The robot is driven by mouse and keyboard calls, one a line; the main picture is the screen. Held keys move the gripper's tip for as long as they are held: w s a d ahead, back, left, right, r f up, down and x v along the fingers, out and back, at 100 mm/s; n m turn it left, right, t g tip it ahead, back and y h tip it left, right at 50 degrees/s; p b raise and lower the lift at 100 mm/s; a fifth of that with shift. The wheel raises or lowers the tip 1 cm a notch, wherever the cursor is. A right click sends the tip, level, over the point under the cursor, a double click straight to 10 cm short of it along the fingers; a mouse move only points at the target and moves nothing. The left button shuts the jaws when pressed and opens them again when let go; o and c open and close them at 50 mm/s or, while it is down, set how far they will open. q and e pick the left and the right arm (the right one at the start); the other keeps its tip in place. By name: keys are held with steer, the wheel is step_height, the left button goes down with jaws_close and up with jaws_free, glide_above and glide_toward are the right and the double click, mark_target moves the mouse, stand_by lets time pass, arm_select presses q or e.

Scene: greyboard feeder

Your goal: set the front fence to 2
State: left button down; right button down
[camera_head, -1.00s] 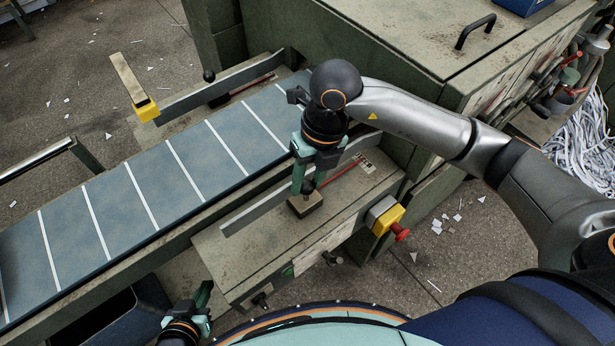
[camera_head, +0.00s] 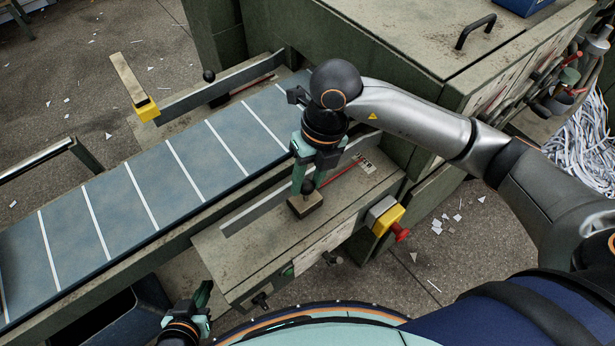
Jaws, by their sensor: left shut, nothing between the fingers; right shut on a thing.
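The front fence (camera_head: 255,209) is a grey metal strip along the near side of the belt. Its small block (camera_head: 305,207) sits on the near ledge, below my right gripper. My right gripper (camera_head: 305,187) points down and is shut on the dark fence knob (camera_head: 309,187) above that block; the fingers partly hide the knob. A red line (camera_head: 341,175) runs on the ledge toward a small scale plate (camera_head: 366,165), whose figures are too small to read. My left gripper (camera_head: 205,297) is shut and empty at the bottom left, away from the fence.
The blue belt (camera_head: 150,195) with white cross bars is empty. A far fence (camera_head: 215,88) with a black knob (camera_head: 209,76) stands behind it. A yellow box with a red button (camera_head: 400,233) is on the near ledge's right end. A green machine housing (camera_head: 420,60) stands behind my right arm.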

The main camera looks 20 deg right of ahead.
stand_by(0.3)
steer(key=shift+w+b, duration=0.2)
steer(key=shift+b, duration=0.1)
steer(key=shift+a, duration=0.1)
steer(key=c, duration=0.5)
jaws_free()
steer(key=shift+r, duration=0.1)
